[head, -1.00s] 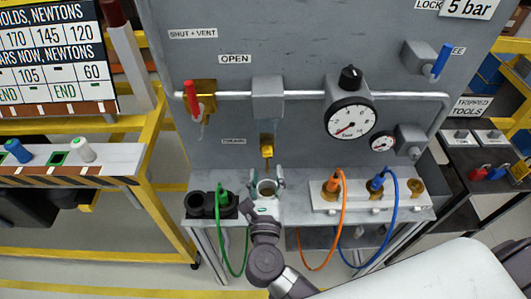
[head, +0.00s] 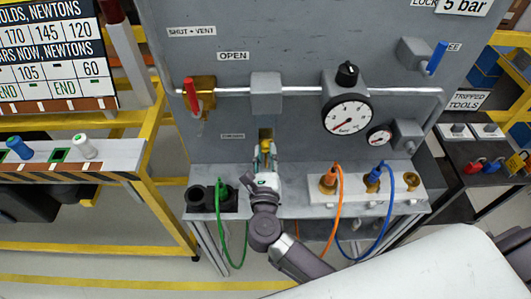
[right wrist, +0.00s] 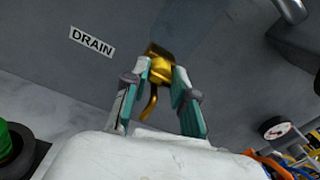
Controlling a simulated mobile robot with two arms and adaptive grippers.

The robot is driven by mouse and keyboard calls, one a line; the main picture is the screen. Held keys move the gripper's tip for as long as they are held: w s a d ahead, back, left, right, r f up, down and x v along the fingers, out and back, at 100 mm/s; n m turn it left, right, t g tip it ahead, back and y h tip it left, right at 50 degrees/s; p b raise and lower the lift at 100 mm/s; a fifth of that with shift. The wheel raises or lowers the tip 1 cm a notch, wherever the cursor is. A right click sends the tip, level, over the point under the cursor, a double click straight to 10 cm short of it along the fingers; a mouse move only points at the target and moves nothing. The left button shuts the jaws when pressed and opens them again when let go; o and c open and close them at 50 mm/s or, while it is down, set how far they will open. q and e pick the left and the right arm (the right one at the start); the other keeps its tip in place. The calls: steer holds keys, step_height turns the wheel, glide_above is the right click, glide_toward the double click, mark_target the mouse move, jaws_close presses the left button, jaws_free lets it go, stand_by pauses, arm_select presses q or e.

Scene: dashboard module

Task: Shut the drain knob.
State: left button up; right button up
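The drain knob is a small brass piece (head: 265,147) low on the grey panel, under a grey block on the pipe. In the right wrist view it is the brass block (right wrist: 161,70) with a thin curved brass piece hanging below, beside the DRAIN label (right wrist: 92,42). My right gripper (head: 264,165) reaches it from below. In the right wrist view the right gripper (right wrist: 157,76) is open, with one teal-padded finger on each side of the knob. I cannot tell whether the fingers touch it. My left gripper is not in view.
A red-handled valve (head: 192,95) is at the left and a blue-handled one (head: 437,58) at the right. A large gauge (head: 348,115) sits between them. Orange (head: 341,205) and blue (head: 389,215) hoses and a green hose (head: 221,235) hang at the ledge.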

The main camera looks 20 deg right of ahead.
steer(key=shift+n, duration=0.3)
jaws_close()
steer(key=n+p, duration=0.2)
steer(key=shift+r+n, duration=0.1)
steer(key=shift+n, duration=0.3)
steer(key=n+p, duration=0.2)
steer(key=n, duration=0.3)
steer(key=shift+n+p, duration=0.3)
steer(key=n+p, duration=0.2)
steer(key=n, duration=0.3)
steer(key=shift+f+p, duration=0.2)
steer(key=shift+p, duration=0.1)
steer(key=shift+f+n+y+p, duration=0.15)
steer(key=shift+n+p, duration=0.25)
steer(key=shift+n, duration=0.65)
steer(key=shift+n+y+p, duration=0.15)
steer(key=shift+n+p, duration=0.25)
steer(key=shift+n, duration=0.65)
